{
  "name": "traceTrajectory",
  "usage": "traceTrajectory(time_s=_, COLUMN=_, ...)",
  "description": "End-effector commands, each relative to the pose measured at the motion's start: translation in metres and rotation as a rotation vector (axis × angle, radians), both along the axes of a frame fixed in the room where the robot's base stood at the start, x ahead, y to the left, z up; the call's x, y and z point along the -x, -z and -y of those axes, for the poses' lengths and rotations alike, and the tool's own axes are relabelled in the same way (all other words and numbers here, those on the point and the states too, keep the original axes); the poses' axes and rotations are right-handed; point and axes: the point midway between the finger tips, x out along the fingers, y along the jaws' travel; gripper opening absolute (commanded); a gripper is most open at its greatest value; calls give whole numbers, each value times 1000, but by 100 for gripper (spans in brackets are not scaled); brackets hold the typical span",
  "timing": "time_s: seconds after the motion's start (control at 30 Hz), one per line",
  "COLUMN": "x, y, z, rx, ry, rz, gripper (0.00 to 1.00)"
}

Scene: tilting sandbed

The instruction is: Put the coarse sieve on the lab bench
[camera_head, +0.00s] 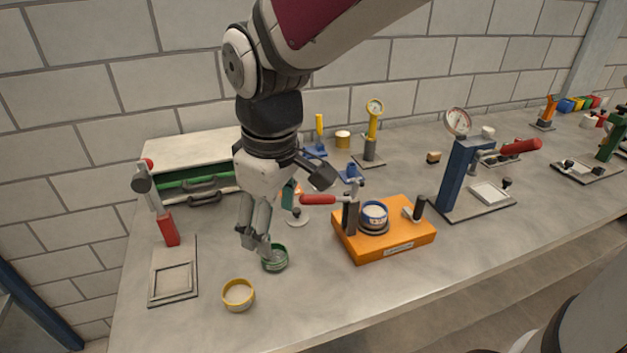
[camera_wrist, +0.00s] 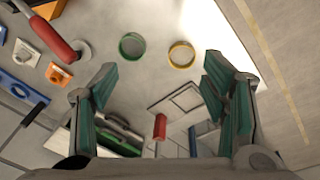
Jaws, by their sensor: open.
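Three small round sieves show in the head view, and I cannot tell by sight which is the coarse one. A green-rimmed sieve (camera_head: 275,259) lies on the lab bench (camera_head: 330,290). A yellow-rimmed sieve (camera_head: 238,295) lies nearer the front edge. A blue-banded sieve (camera_head: 375,213) sits on the orange shaker (camera_head: 395,244). My gripper (camera_head: 257,247) is open and points down beside the green sieve. In the wrist view my open gripper (camera_wrist: 160,85) holds nothing; the green ring (camera_wrist: 132,46) and yellow ring (camera_wrist: 181,54) show beyond its fingertips.
A red-handled press with a grey square base (camera_head: 173,270) stands at left. A green drawer unit (camera_head: 190,185) is behind it. A blue press with a dial (camera_head: 462,165) stands right of the shaker. The front middle of the bench is clear.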

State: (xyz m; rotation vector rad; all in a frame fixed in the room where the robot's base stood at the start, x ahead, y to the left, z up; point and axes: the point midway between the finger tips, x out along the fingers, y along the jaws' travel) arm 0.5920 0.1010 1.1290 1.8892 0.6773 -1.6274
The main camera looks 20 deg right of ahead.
Motion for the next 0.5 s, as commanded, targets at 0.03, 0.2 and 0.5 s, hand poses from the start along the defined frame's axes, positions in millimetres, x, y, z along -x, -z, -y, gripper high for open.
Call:
traceTrajectory(time_s=0.03, x=11, y=-12, z=16, rx=-13, ry=75, rz=32, gripper=67)
traceTrajectory(time_s=0.2, x=51, y=-37, z=58, rx=-66, ry=333, rz=119, gripper=67)
traceTrajectory(time_s=0.5, x=111, y=-48, z=99, rx=-159, ry=675, rz=234, gripper=67)
